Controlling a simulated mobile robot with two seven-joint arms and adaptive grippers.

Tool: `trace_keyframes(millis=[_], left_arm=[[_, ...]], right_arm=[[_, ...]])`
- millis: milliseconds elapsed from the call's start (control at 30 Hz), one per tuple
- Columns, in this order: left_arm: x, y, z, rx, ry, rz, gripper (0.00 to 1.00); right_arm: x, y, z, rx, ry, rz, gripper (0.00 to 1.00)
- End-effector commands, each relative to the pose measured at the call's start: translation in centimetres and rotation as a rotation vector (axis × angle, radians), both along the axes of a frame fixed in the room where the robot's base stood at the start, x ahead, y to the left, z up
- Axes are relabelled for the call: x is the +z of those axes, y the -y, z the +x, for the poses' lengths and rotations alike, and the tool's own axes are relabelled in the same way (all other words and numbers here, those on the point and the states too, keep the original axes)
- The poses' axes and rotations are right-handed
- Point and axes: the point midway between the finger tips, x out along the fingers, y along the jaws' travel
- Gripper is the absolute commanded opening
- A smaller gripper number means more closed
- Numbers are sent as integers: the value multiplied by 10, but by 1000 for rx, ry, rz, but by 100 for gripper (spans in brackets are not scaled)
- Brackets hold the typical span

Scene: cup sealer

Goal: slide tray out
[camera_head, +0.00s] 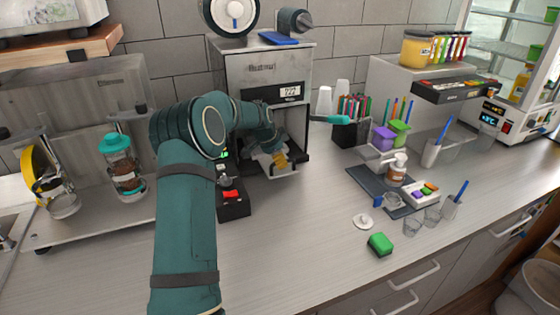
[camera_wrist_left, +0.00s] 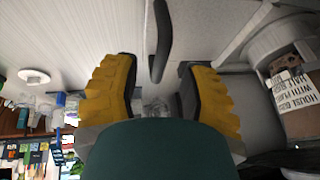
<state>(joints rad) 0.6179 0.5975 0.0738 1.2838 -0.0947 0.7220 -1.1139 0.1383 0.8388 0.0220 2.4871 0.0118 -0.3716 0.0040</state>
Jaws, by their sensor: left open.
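The cup sealer (camera_head: 264,75) is a grey box-shaped machine with a small display, standing against the tiled wall. Its tray (camera_head: 284,171) shows at the opening low in its front, partly hidden by my left gripper. My left gripper (camera_head: 272,160) is at this opening, with its yellow finger pads just in front of the tray. In the left wrist view, my left gripper (camera_wrist_left: 158,88) is open, and a dark curved handle (camera_wrist_left: 162,42) lies between and beyond the fingers. I cannot tell whether they touch it. My right gripper is not in view.
A teal-ended lever (camera_head: 332,119) sticks out on the sealer's right. A black box with a red button (camera_head: 231,194) stands at its front left. A green sponge (camera_head: 380,243) and white lid (camera_head: 363,221) lie on the counter. The counter before the sealer is clear.

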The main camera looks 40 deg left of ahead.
Motion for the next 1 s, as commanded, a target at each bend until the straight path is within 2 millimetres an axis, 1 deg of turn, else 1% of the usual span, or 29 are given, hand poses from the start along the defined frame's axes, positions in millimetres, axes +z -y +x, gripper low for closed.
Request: trace_keyframes(millis=[33, 200, 500, 533, 567, 600, 667, 1000], left_arm=[[-6, 0, 3, -1, -2, -1, 43], [-16, 0, 8, 0, 0, -1, 43], [-18, 0, 9, 0, 0, 0, 43], [-18, 0, 9, 0, 0, 0, 46], [-18, 0, 9, 0, 0, 0, 36], [-18, 0, 9, 0, 0, 0, 22], [-18, 0, 9, 0, 0, 0, 1], [-19, 1, 8, 0, -1, 0, 0]], right_arm=[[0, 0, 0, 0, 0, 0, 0], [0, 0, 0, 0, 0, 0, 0], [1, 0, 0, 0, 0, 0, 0], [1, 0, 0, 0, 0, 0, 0], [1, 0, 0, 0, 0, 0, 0], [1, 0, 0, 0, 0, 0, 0], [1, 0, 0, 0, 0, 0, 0], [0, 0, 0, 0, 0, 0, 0]])
